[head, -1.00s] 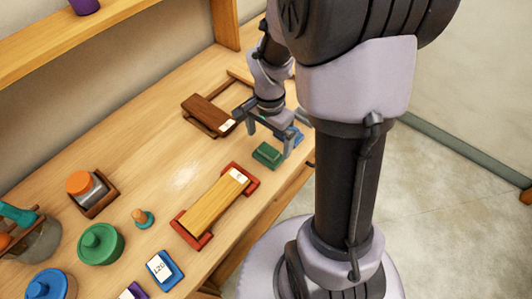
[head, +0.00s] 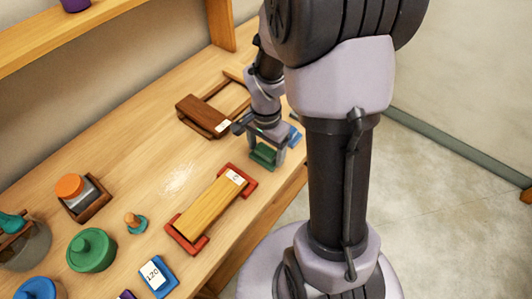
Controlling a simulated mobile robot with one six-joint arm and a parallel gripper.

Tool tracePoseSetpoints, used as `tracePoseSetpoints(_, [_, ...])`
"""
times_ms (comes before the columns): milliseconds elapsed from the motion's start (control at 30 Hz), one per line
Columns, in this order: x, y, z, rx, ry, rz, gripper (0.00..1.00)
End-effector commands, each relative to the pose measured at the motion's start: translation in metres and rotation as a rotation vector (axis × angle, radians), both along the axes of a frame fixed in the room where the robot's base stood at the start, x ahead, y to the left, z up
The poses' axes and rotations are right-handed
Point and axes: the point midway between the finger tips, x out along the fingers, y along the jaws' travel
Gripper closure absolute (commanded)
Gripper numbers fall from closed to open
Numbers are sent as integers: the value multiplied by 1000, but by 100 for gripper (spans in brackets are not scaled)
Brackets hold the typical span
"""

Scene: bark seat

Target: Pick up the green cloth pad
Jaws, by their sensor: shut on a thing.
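The green cloth pad (head: 262,155) lies on the wooden bench near its front edge, just behind the right end of the red-ended holder. My gripper (head: 265,157) is down over the pad with its fingers on either side, shut on it. The pad's upper part is partly hidden by the gripper. I cannot tell whether the pad is clear of the bench top.
A wooden block sits in a red holder (head: 187,240) in front of the pad. A dark brown block (head: 200,112) is behind left. A blue item (head: 295,136) is close on the right. Green, orange-lidded and blue containers stand at left.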

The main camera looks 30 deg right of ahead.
Motion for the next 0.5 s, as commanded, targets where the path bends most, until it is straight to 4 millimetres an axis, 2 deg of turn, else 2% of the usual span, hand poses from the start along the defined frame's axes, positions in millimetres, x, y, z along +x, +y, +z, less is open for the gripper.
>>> tracePoseSetpoints(167, [0,0,5,0,0,0,66])
tracePoseSetpoints(433, [1,0,41,-1,-3,0,66])
tracePoseSetpoints(500, [-14,-2,39,1,1,-3,66])
